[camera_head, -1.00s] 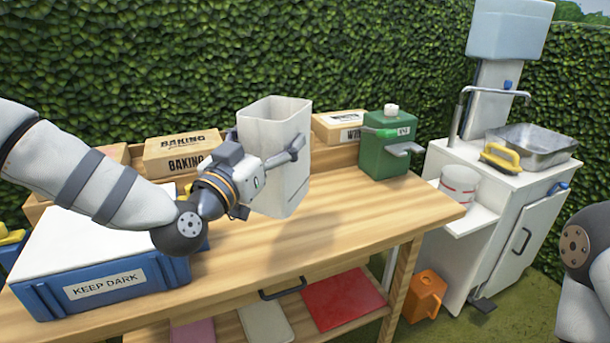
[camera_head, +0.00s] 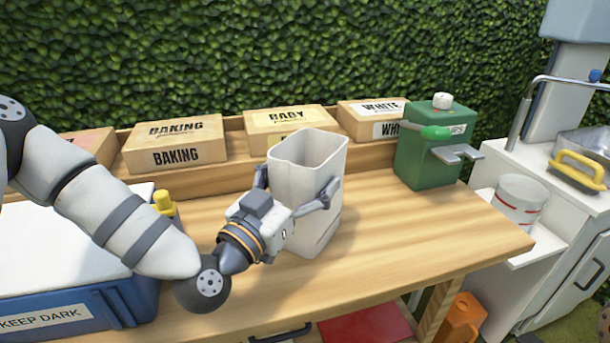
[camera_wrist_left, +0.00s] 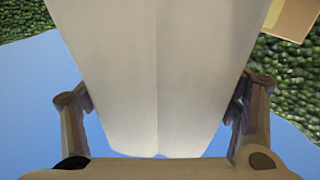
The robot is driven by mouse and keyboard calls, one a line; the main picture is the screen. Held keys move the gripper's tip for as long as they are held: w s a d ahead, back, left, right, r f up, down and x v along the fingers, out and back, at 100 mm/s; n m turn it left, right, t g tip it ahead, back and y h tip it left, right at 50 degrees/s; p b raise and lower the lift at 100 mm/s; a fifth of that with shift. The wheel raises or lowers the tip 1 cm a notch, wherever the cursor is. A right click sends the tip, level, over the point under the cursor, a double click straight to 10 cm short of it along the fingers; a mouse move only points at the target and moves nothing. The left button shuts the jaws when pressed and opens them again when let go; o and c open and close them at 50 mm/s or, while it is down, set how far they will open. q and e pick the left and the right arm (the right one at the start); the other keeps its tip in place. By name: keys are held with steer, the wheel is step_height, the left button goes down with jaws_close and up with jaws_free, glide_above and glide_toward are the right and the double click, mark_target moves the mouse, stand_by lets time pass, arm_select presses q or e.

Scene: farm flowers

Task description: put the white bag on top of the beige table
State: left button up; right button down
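The white bag (camera_head: 318,185) is an upright, open-topped white container. My left gripper (camera_head: 296,188) is shut on it, with one finger on each side. In the left wrist view the white bag (camera_wrist_left: 155,70) fills the space between the two fingers of the left gripper (camera_wrist_left: 160,105). The beige table (camera_head: 430,235) is a wooden workbench, and the bag stands upright over its middle. Its lower edge appears at or just above the tabletop; I cannot tell whether it touches. My right gripper is not in view.
Boxes labelled baking (camera_head: 176,143), baby (camera_head: 288,122) and white (camera_head: 372,112) line the back shelf. A green canister (camera_head: 425,160) stands right of the bag. A blue crate (camera_head: 130,295) is at the left. The tabletop's right front is clear.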

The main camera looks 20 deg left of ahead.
arm_select(q)
steer(key=shift+o, duration=1.3)
steer(key=shift+w, duration=0.15)
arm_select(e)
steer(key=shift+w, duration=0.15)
arm_select(q)
steer(key=v, duration=1.2)
steer(key=shift+p, duration=0.4)
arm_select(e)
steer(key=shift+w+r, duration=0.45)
